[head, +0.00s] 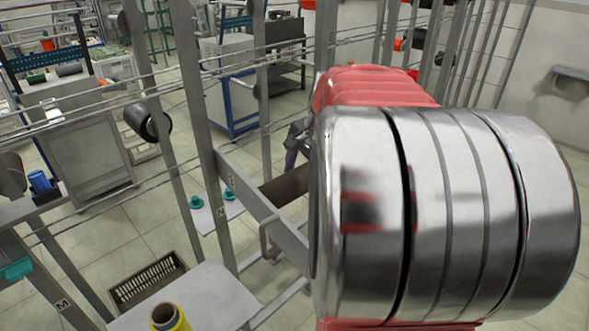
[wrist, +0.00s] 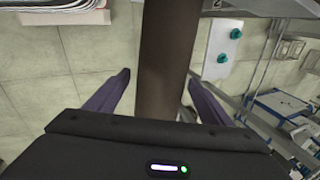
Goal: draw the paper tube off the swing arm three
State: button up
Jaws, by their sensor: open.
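The paper tube is a plain brown cylinder. In the wrist view the paper tube (wrist: 165,50) runs from the top edge down between the two fingers of my gripper (wrist: 159,78). A gap shows on each side, so the fingers stand open around it without visibly gripping. In the head view a short brown length of the tube (head: 286,187) shows beside a grey frame bar. The gripper there is mostly hidden by my large shiny arm links, with only a dark purple part showing above the tube. The swing arm under the tube cannot be made out.
Grey uprights and thin rails (head: 205,110) cross the head view close to the tube. A white plate with teal cones (head: 210,213) lies behind the frame. A grey table (head: 205,300) with a yellow spool (head: 165,318) and a dark crate (head: 148,282) are at lower left.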

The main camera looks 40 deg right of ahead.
jog(key=shift+c, duration=0.4)
jog(key=c, duration=1.1)
